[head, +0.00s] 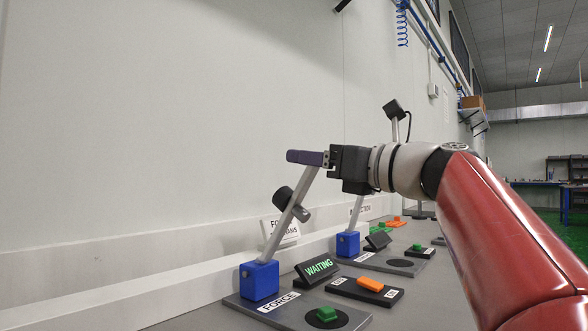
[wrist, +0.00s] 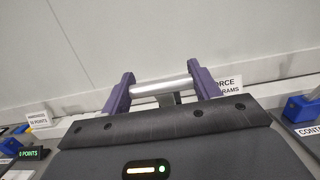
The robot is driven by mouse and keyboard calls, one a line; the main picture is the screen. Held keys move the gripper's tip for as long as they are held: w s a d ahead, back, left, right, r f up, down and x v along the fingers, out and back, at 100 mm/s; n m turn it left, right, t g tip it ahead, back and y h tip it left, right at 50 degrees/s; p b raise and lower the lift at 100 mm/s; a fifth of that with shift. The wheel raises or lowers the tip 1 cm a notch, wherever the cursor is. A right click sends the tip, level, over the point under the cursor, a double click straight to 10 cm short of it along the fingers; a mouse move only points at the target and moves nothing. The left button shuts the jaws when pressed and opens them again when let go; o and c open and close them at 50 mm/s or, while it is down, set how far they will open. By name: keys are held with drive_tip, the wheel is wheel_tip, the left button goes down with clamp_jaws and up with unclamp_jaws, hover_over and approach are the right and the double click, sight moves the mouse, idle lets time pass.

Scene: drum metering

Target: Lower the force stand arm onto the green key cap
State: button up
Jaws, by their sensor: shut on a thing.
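The force stand arm (head: 278,232) is a silver rod rising steeply from a blue block (head: 260,281) on the plate marked FORCE. It tilts to the right and carries a dark cylindrical head (head: 291,203) partway up. The green key cap (head: 327,314) sits on a black disc on the same plate, below and apart from that head. My gripper (head: 298,157) has its purple fingers shut at the arm's upper end. In the wrist view a silver bar (wrist: 160,86) of the arm spans between the fingers. The key cap does not show there.
A display reading WAITING (head: 317,269) stands behind the key cap. A black box with an orange rocker (head: 370,285) lies to its right. A second stand with a blue block (head: 347,243) is farther along the bench. A white wall runs close on the left.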

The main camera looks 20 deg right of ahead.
drive_tip(key=shift+t+y, duration=0.4)
drive_tip(key=shift+t, duration=0.2)
drive_tip(key=shift+s+d+f+b, duration=1.15)
drive_tip(key=shift+s+f+b, duration=0.35)
drive_tip(key=shift+f, duration=1.55)
drive_tip(key=shift+s+d+f+b, duration=1.1)
drive_tip(key=shift+s+f+b, duration=0.4)
drive_tip(key=shift+f, duration=1.5)
drive_tip(key=shift+s+d+f+b, duration=1.2)
drive_tip(key=shift+s+f, duration=0.45)
drive_tip(key=shift+f, duration=1.4)
drive_tip(key=o, duration=1.4)
drive_tip(key=shift+p+v, duration=0.35)
drive_tip(key=shift+v, duration=3.5)
